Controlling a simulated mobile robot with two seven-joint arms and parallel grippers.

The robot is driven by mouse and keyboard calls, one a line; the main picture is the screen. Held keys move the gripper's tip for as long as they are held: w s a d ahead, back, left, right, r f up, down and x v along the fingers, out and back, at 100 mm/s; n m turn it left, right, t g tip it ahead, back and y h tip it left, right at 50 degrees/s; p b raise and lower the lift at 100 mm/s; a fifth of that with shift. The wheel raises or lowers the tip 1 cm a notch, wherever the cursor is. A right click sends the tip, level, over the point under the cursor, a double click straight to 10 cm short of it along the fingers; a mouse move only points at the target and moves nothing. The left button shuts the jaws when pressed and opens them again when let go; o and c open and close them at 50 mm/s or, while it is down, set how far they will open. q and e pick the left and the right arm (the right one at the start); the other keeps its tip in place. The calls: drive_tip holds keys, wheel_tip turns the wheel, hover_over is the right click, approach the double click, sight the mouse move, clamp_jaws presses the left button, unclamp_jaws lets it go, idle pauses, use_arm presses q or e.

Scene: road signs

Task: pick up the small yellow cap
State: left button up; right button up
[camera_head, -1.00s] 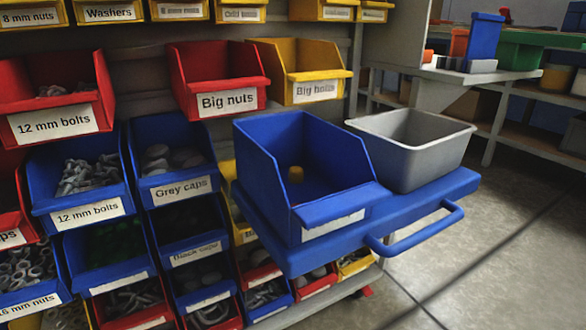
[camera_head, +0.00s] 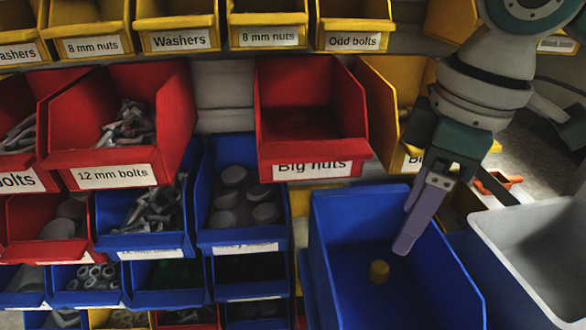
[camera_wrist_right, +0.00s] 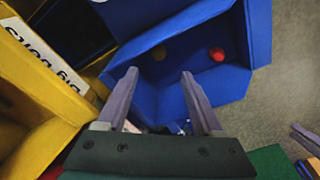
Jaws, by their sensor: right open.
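The small yellow cap (camera_head: 379,271) stands on the floor of the large blue bin (camera_head: 335,240). In the right wrist view the yellow cap (camera_wrist_right: 159,53) lies inside the blue bin (camera_wrist_right: 258,30), beyond the fingertips. My right gripper (camera_head: 403,246) reaches down from the upper right, above the bin and above and slightly right of the cap in the head view. In the wrist view its two fingers (camera_wrist_right: 160,72) are apart with nothing between them. They do not touch the cap.
A red round thing (camera_wrist_right: 217,54) shows in the blue bin in the wrist view. A grey bin (camera_head: 510,240) stands right of the blue bin. The red "Big nuts" bin (camera_head: 312,166) and a yellow bin (camera_head: 372,75) hang behind. Bins of bolts and grey caps fill the left.

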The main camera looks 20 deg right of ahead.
sight(383, 266)
drive_tip(key=f+b, duration=0.1)
drive_tip(key=f, duration=0.2)
drive_tip(key=f+b, duration=0.2)
drive_tip(key=f, duration=0.1)
drive_tip(key=w+f+b, duration=0.1)
drive_tip(key=f+b, duration=0.1)
drive_tip(key=f, duration=0.1)
drive_tip(key=shift+a+f, duration=0.35)
drive_tip(key=shift+f, duration=0.05)
drive_tip(key=shift+c, duration=0.2)
clamp_jaws()
